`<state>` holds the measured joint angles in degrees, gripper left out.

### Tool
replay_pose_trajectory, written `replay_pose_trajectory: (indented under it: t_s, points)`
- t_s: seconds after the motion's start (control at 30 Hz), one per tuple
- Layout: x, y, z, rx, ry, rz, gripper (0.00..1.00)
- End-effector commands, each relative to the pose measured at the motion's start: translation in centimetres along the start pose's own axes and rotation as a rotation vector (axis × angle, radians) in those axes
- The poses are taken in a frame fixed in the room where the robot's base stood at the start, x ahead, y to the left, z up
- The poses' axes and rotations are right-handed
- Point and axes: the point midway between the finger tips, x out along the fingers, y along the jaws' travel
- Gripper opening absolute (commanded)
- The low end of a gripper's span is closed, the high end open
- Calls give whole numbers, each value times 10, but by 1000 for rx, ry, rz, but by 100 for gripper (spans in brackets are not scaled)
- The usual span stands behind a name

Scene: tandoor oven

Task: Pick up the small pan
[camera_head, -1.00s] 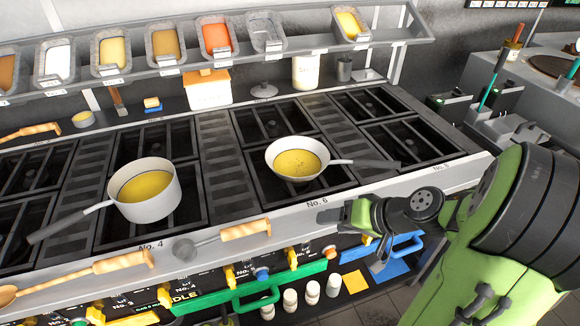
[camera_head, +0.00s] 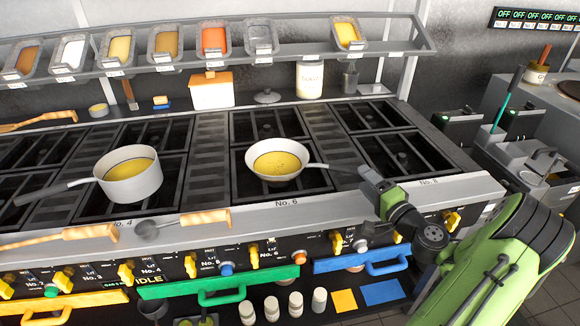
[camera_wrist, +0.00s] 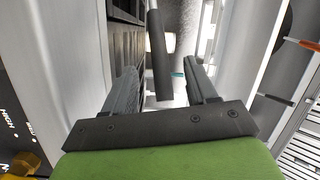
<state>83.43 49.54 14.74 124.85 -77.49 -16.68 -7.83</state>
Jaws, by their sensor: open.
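The small pan (camera_head: 277,161) is white with yellow contents and sits on the No. 6 burner. Its dark handle (camera_head: 340,170) points right, toward the stove's front right. My gripper (camera_head: 372,182) is at the handle's end, over the stove's front edge. In the wrist view the dark handle (camera_wrist: 160,62) runs between the two fingers of my open gripper (camera_wrist: 163,75), with gaps at both sides. The pan's bowl is mostly hidden in that view.
A deeper white pot (camera_head: 131,182) with yellow contents stands on the No. 4 burner, its handle to the left. A ladle (camera_head: 185,222) lies along the stove's front edge. A shelf of ingredient trays (camera_head: 215,42) hangs above the back. The burner right of the pan (camera_head: 395,152) is empty.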

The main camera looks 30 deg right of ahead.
Motion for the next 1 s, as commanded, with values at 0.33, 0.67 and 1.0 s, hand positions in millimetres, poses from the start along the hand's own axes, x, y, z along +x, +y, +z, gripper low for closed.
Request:
replay_pose_trajectory:
  t_s: [0.33,0.67,1.0]
  points:
    - [54,0,1,-1,-3,0,57]
    - [58,1,0,1,0,0,45]
    - [57,1,0,0,-1,1,0]
